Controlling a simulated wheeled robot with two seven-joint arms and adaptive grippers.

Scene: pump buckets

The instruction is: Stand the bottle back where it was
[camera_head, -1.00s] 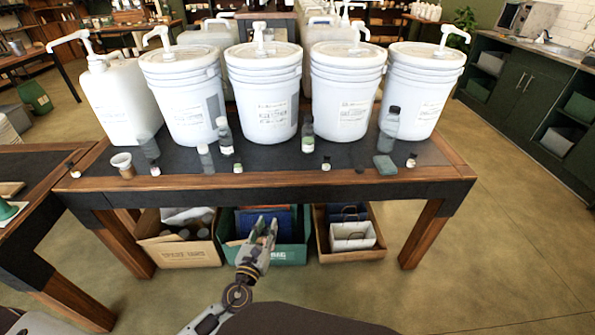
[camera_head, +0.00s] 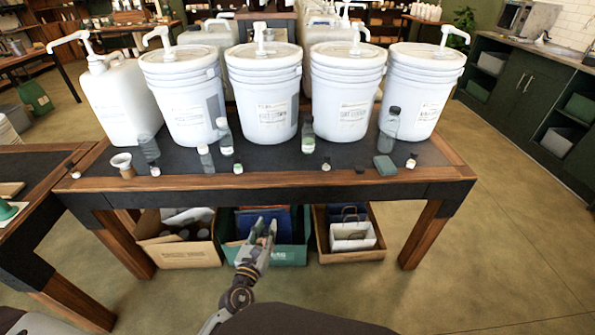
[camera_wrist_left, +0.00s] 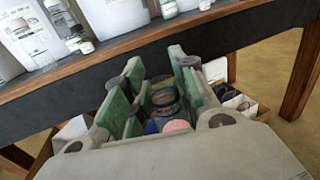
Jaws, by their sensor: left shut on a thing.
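My left gripper (camera_head: 265,232) is in front of and below the table's front edge, over the boxes on the lower level. In the left wrist view its green-padded fingers (camera_wrist_left: 160,90) are closed around a see-through bottle with a dark round top (camera_wrist_left: 164,99). In the head view the held bottle is too small to tell from the fingers. Several other bottles stand on the table, among them a clear one (camera_head: 224,136), one with a green label (camera_head: 308,135) and a grey one (camera_head: 389,130). My right gripper is not in view.
White pump buckets (camera_head: 264,95) line the table's back. Small vials, a jar (camera_head: 122,165) and a green block (camera_head: 384,165) sit along the front of the table (camera_head: 290,181). A green crate (camera_head: 293,254), a cardboard box (camera_head: 180,258) and a wooden crate (camera_head: 350,256) are below.

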